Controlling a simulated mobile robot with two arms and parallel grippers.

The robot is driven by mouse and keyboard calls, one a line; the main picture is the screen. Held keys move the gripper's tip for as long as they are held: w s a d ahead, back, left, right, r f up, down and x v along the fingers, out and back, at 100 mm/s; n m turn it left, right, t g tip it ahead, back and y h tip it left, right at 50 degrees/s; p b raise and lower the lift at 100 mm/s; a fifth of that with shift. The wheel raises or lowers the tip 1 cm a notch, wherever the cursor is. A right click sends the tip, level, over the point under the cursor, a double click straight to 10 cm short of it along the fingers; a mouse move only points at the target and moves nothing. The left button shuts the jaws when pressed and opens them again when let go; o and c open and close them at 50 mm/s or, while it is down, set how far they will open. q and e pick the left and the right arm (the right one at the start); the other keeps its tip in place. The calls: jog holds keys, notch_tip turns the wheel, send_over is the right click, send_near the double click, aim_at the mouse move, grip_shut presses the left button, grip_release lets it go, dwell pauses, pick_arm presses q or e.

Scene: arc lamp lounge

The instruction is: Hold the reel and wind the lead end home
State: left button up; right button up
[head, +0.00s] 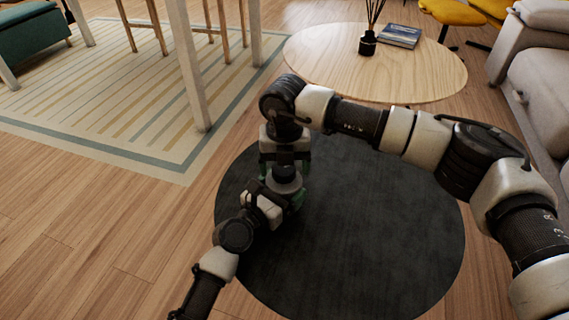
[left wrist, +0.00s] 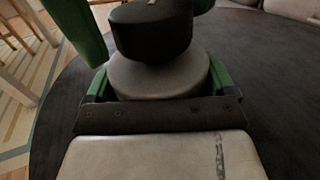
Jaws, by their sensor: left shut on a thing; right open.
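The reel shows as a round grey body (left wrist: 158,76) with a black round top part (left wrist: 152,32) in the left wrist view. In the head view its dark top (head: 285,173) is between my two grippers, over the dark round table. My left gripper (left wrist: 158,82) is shut on the grey body, a green finger at each side. My right gripper (head: 284,168) points down from above. Its green fingers are open and apart on either side of the black top; contact cannot be told. I cannot make out a lead end; the grippers hide part of the reel.
The dark round table (head: 390,230) is bare to the right of the grippers. Behind it, a pale wooden round table (head: 320,60) holds a black reed diffuser (head: 367,43) and a book (head: 400,36). A grey sofa (head: 540,85) stands at the right.

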notch_tip(320, 180, up, 12)
dwell(0.6)
jog(key=d+f+m+t+y, duration=0.1)
jog(key=d+f+m+y, duration=0.3)
jog(key=f+m+y, duration=0.45)
jog(key=d+f+m+y, duration=0.3)
jog(key=f+m+y, duration=0.2)
jog(key=m+y, duration=0.55)
jog(key=shift+h, duration=0.5)
jog(key=a, duration=0.7)
jog(key=shift+s+r, duration=0.15)
jog(key=shift+r, duration=0.25)
